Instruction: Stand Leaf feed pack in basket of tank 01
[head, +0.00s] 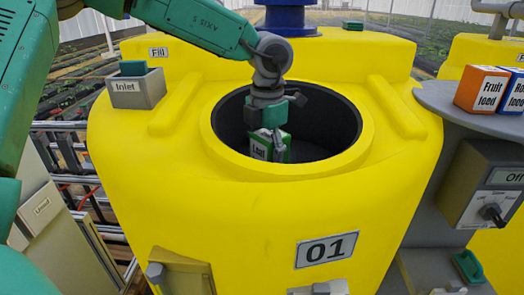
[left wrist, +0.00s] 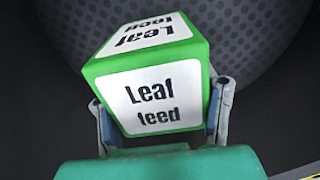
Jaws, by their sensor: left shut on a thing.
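The Leaf feed pack (head: 262,147) is a green box with white labels, and it fills the middle of the left wrist view (left wrist: 155,100). My left gripper (head: 270,138) is shut on it, with one finger on each side of the pack. The gripper points down into the round opening of yellow tank 01 (head: 150,200). The pack hangs inside the dark basket (head: 340,130) in that opening. It looks slightly tilted in the left wrist view. I cannot tell whether it touches the basket floor. My right gripper does not show.
The opening's raised yellow rim (head: 300,178) surrounds my gripper. A grey Inlet box (head: 137,90) sits on the tank's left. A switch box (head: 490,180) is below the shelf.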

